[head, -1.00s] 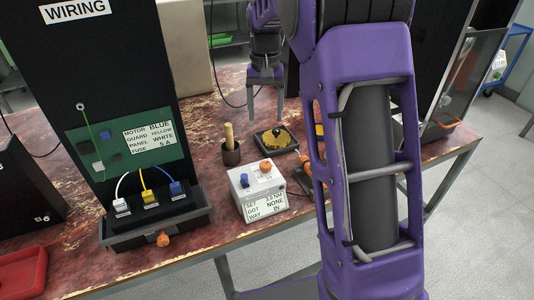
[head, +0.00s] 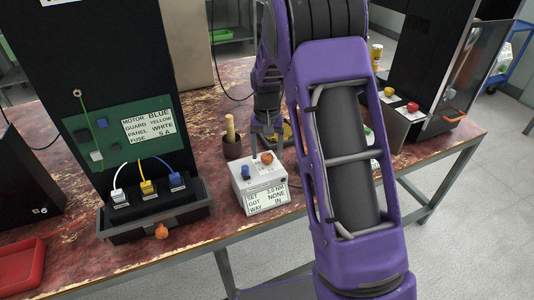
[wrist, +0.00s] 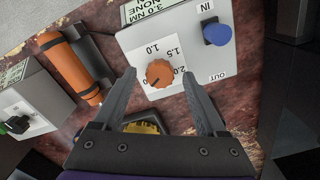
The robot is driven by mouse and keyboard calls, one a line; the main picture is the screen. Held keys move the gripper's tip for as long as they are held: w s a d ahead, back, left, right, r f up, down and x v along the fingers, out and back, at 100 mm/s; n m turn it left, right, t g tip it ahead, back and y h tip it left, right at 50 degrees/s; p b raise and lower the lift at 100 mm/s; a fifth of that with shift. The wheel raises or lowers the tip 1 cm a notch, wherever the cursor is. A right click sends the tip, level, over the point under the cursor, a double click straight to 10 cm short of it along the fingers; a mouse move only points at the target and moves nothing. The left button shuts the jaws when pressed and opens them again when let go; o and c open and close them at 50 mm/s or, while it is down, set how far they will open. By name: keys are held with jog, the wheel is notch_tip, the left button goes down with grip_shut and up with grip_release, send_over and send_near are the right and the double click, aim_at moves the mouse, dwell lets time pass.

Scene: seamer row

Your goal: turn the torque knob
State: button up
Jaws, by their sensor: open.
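The orange torque knob (wrist: 160,73) sits on a white box (head: 258,192), on a dial plate marked 1.0, 1.5 and 2.0; other marks are hidden. A dark mark on the knob points to the lower left in the wrist view. The knob also shows in the head view (head: 267,158). The box's label (head: 267,198) reads SET 3.0 NM, GOT NONE, WAY IN. My gripper (wrist: 159,82) is open, its fingers on either side of the knob with gaps; I cannot tell how far above it the tips are. It also shows in the head view (head: 266,141).
A blue knob (wrist: 217,33) between IN and OUT stands beside the torque knob. An orange cylindrical tool (wrist: 72,68) and another white box (wrist: 30,108) lie nearby. A brown cup (head: 232,147) and the wiring stand (head: 150,222) are close on the bench.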

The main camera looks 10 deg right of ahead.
jog(key=shift+f, duration=0.25)
grip_shut()
